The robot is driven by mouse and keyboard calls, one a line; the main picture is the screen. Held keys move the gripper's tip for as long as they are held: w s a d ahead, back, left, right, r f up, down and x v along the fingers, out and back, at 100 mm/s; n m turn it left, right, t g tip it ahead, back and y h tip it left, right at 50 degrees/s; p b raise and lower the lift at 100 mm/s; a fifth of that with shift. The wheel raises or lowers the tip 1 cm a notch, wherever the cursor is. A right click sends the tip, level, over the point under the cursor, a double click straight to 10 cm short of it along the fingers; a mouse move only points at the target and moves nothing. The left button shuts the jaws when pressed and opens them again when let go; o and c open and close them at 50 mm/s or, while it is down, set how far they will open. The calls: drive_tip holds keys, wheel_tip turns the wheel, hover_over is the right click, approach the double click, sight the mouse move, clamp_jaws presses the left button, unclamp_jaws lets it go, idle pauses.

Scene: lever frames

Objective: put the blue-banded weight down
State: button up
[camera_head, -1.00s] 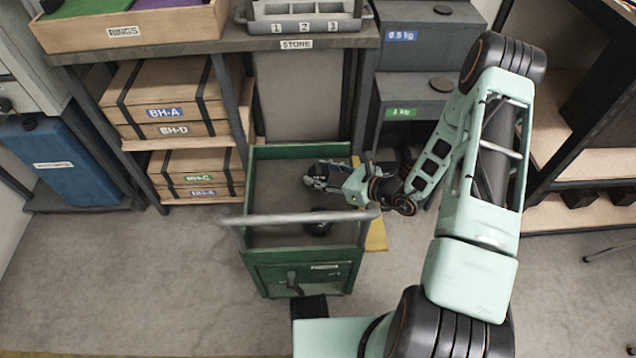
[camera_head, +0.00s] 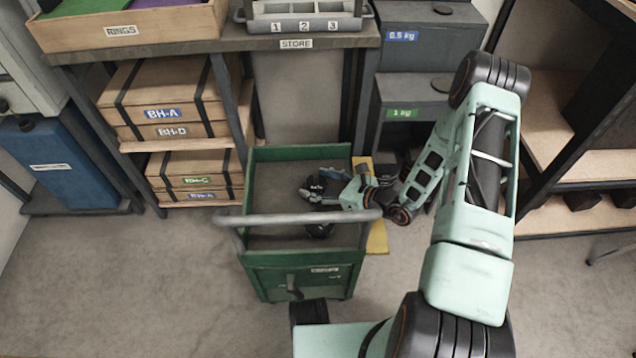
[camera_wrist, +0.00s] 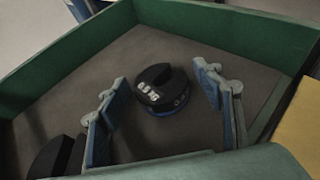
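The blue-banded weight (camera_wrist: 163,90), a black disc with a white label on top and a blue band low on its side, sits upright on the dark floor of the green cart (camera_head: 300,153). My gripper (camera_wrist: 160,80) is open, with one finger on each side of the weight and a visible gap to both. In the head view my gripper (camera_head: 314,184) is low inside the cart, and the weight is hard to make out among the dark finger parts. A second black weight (camera_wrist: 48,160) stands on the cart floor at the lower left of the wrist view, partly cut off.
The cart's walls and grey push handle (camera_head: 300,217) surround my gripper. A yellow strip (camera_head: 377,238) lies on the floor to the cart's right. The store shelf (camera_head: 200,47) stands behind the cart. Free cart floor lies behind the weight.

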drive_tip(key=shift+r, duration=0.3)
drive_tip(key=p+v, duration=0.3)
drive_tip(key=v, duration=0.9)
